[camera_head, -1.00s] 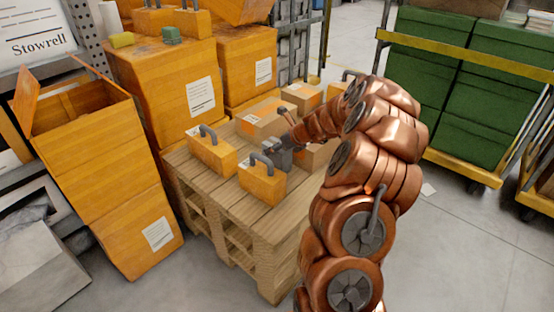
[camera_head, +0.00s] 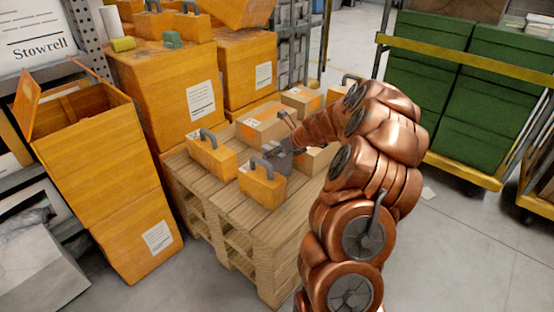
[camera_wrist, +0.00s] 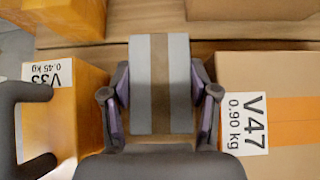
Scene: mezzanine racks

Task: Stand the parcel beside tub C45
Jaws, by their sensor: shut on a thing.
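A grey parcel with a brown band (camera_wrist: 160,85) sits between the two fingers of my gripper (camera_wrist: 160,108) in the wrist view, and the gripper is shut on it. In the head view my gripper (camera_head: 282,157) is low over the pallet, behind a yellow tub with a dark handle (camera_head: 262,184), and largely hides the parcel. In the wrist view a yellow tub labelled V33 (camera_wrist: 82,120) is left of the parcel, and a carton labelled V47 (camera_wrist: 285,95) is right of it. No label reading C45 is legible. I cannot tell whether the parcel touches the pallet.
The wooden pallet (camera_head: 235,208) also holds another yellow tub (camera_head: 212,158) and several cartons (camera_head: 264,126). Tall orange crates (camera_head: 180,95) stand behind. An open orange bin (camera_head: 85,130) is at left. Green crates on a trolley (camera_head: 480,110) stand at right. The pallet's front right boards are bare.

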